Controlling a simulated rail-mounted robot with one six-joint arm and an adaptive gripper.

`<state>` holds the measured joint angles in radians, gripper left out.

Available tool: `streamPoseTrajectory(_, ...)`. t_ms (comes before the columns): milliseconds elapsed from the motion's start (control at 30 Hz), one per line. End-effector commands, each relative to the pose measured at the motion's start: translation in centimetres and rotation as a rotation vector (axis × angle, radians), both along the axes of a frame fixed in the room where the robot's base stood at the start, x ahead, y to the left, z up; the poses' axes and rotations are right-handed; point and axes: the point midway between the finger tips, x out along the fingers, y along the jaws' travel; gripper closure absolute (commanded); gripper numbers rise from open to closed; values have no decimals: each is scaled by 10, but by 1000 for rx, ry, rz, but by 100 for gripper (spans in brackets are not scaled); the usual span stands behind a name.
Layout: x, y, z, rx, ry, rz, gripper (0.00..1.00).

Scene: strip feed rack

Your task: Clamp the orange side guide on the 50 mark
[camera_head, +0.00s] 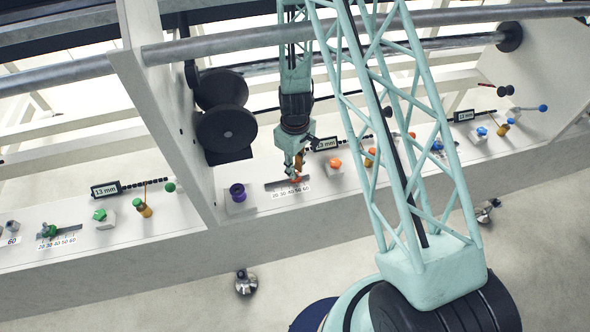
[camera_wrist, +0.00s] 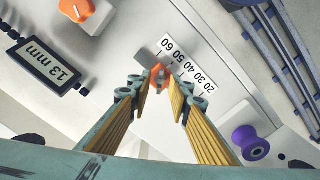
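The orange side guide (camera_wrist: 158,73) shows in the wrist view as a small orange knob on a grey slide, beside a white scale label (camera_wrist: 188,66) marked 20 to 60. Which mark the guide stands at is hard to tell; it lies near the middle of the scale. My gripper (camera_wrist: 163,88) is open, its two fingers spread on either side of the knob, with no clear contact visible. In the head view my gripper (camera_head: 294,169) hangs over the orange knob (camera_head: 296,180), mostly hiding it; the scale label (camera_head: 291,191) lies just in front.
A purple spool-shaped knob (camera_wrist: 250,142) stands to the right in the wrist view; an orange knob (camera_wrist: 77,10) and a 13 mm display (camera_wrist: 44,61) lie to the left. In the head view a white upright panel (camera_head: 165,100) stands left of my gripper, near black rollers (camera_head: 227,129).

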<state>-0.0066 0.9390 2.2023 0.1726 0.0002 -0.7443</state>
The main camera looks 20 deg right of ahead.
Motion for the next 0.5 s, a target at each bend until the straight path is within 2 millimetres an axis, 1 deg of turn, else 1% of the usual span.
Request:
streamPoseTrajectory(67,0,0,0,0,0,0,83)
streamPoseTrajectory(200,0,0,0,0,0,0,95)
streamPoseTrajectory(267,0,0,0,0,0,0,100)
streamPoseTrajectory(500,0,0,0,0,0,-4,100)
